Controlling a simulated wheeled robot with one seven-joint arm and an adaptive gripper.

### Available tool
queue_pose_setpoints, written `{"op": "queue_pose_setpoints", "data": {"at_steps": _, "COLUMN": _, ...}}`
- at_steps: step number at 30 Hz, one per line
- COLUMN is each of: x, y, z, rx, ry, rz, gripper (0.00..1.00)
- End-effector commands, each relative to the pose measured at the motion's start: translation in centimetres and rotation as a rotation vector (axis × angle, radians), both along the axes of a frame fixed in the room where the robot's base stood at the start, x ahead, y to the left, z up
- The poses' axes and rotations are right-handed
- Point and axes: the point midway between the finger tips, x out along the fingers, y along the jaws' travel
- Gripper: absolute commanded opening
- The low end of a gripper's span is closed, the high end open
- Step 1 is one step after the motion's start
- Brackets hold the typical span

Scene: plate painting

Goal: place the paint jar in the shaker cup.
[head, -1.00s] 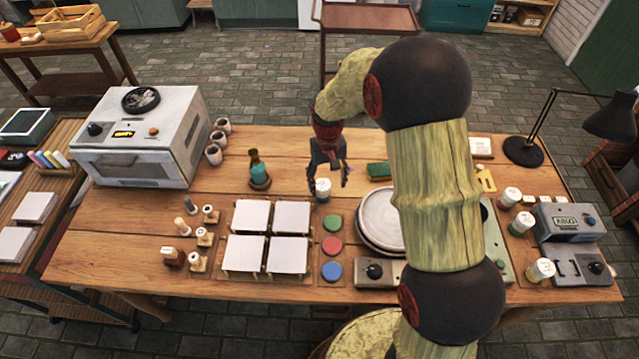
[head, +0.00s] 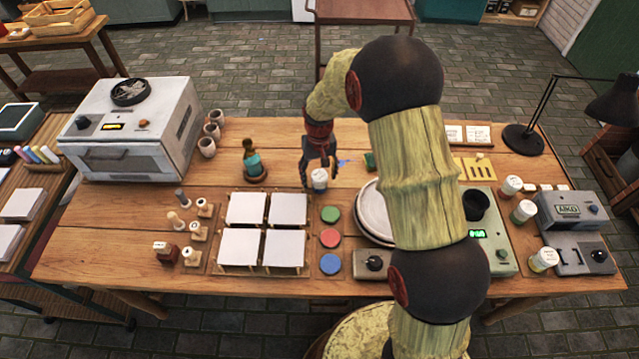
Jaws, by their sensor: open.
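A small paint jar with a white lid (head: 320,179) stands on the wooden table, behind the coloured discs. My gripper (head: 319,175) points down over it, open, with its dark fingers on either side of the jar's upper part. I cannot tell whether they touch it. A black cup (head: 477,204), which looks like the shaker cup, stands on a grey-green device with a lit green display (head: 492,237), right of my arm.
White plates (head: 366,217) lie partly behind my arm. White tiles (head: 246,209) and red, green and blue discs (head: 330,238) lie in front of the gripper. More white-lidded jars (head: 523,211) stand at the right. A bottle on a round base (head: 252,165) stands left of the gripper.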

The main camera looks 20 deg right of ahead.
Motion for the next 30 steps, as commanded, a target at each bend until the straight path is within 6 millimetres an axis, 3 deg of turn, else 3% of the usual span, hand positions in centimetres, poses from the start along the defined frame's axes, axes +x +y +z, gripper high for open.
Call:
{"op": "queue_pose_setpoints", "data": {"at_steps": 4, "x": 0.01, "y": -0.01, "z": 0.13, "rx": 0.0, "ry": 0.0, "rz": 0.0, "gripper": 0.6}}
{"op": "queue_pose_setpoints", "data": {"at_steps": 30, "x": -0.02, "y": -0.01, "z": 0.11, "rx": 0.0, "ry": 0.0, "rz": 0.0, "gripper": 0.11}}
